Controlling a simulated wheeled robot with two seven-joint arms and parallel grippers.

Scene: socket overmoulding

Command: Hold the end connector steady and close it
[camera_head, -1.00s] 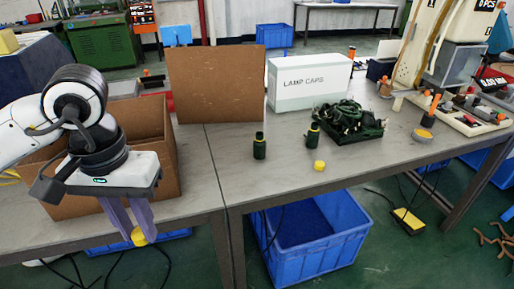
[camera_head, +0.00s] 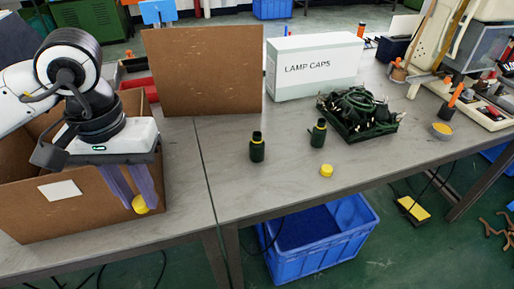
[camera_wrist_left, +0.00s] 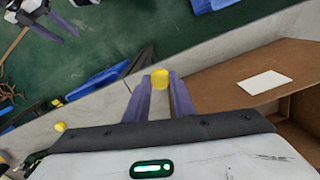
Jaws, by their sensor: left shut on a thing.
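My left gripper (camera_head: 137,204) is shut on a yellow cap (camera_wrist_left: 160,78), which sits between its purple fingertips, in front of the cardboard box in the head view. A second yellow cap (camera_head: 327,170) lies on the table in front of the right connector. The left gripper is well to the left of these and apart from them. My right gripper (camera_wrist_left: 58,33) shows small at the top left of the left wrist view, its fingers apart and nothing visible between them.
An open cardboard box (camera_head: 92,205) stands under my left arm. A white "LAMP CAPS" box (camera_head: 312,69) and a tray of dark cables (camera_head: 358,114) stand behind the connectors. A small yellow-filled dish (camera_head: 442,129) is at the right.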

